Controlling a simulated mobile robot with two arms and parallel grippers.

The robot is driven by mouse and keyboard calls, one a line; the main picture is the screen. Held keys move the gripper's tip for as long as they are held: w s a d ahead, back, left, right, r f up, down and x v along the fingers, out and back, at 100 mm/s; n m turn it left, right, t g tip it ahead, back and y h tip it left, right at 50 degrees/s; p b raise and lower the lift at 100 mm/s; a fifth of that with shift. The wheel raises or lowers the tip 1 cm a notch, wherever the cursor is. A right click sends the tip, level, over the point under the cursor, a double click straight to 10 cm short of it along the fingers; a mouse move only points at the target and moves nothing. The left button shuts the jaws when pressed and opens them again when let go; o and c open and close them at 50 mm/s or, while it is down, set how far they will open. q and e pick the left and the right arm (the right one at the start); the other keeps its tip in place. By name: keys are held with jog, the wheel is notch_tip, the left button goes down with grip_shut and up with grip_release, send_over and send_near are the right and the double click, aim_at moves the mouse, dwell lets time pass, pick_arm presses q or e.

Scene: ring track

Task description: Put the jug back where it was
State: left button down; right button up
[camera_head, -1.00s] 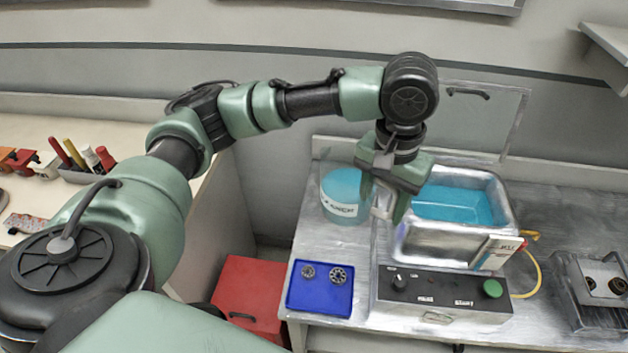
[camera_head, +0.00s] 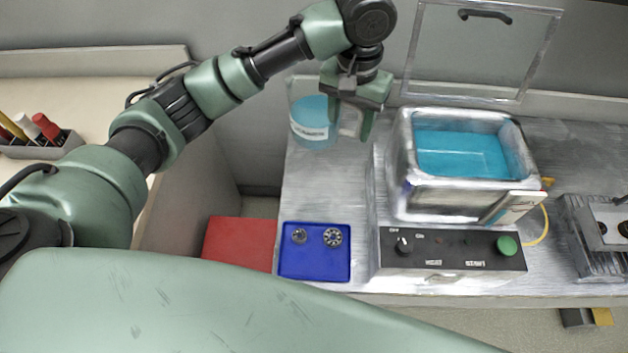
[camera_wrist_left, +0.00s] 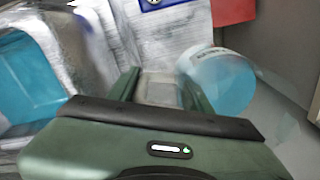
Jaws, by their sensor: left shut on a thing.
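The jug (camera_head: 313,122) is clear, holds blue liquid and has a white label. It is upright at the back left of the metal counter, left of the bath. I cannot tell whether its base touches the counter. My left gripper (camera_head: 350,122) is at the jug's right side, pointing down, shut on its handle. The left wrist view shows the jug (camera_wrist_left: 222,83) right of the fingers, with a pale handle part (camera_wrist_left: 160,88) between them. The fingers hide part of the jug in the head view. My right gripper is not in view.
The metal bath (camera_head: 405,185) with blue liquid stands right of the jug, above a control panel (camera_head: 450,250). A blue tray (camera_head: 315,274) with two small metal parts lies at the front left. A red box (camera_head: 240,238) is beside the counter. Bare counter lies between jug and tray.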

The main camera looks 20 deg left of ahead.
pick_arm(q)
jog(key=f, duration=1.4)
jog(key=d+f, duration=0.1)
jog(key=f, duration=0.6)
jog(key=shift+w+f, duration=0.1)
jog(key=shift+w, duration=0.15)
jog(key=c, duration=0.6)
grip_release()
jog(key=shift+f, duration=0.15)
jog(key=shift+c, duration=0.2)
jog(key=shift+a, duration=0.1)
notch_tip(320, 180, up, 12)
jog(key=shift+r+b, duration=0.2)
jog(key=shift+b, duration=0.25)
